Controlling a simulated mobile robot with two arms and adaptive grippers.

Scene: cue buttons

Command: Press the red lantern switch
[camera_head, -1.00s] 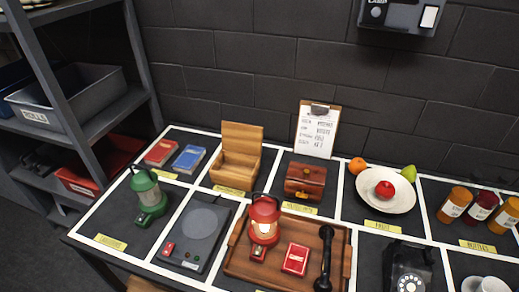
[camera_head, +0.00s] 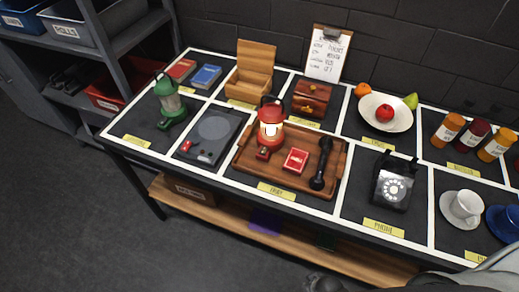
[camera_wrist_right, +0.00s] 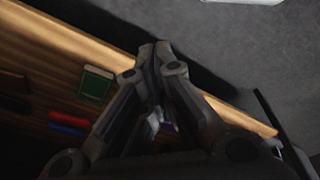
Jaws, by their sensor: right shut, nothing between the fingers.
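The red lantern (camera_head: 271,125) stands upright and lit on the wooden tray (camera_head: 243,163) in the middle of the table. A small red switch block (camera_head: 263,153) shows at its front foot. My right gripper (camera_wrist_right: 155,48) is shut and empty in the right wrist view, with its fingertips together. That view shows the lower shelf and floor, not the lantern. In the head view a dark part at the bottom edge, probably this gripper, is low in front of the table, well apart from the lantern. My left gripper is not in view.
A red box (camera_head: 295,160) and a black handset (camera_head: 321,165) share the tray. A green lantern (camera_head: 170,100) and a grey plate device (camera_head: 212,135) stand to the left. A black telephone (camera_head: 393,186) is to the right. Floor in front is clear.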

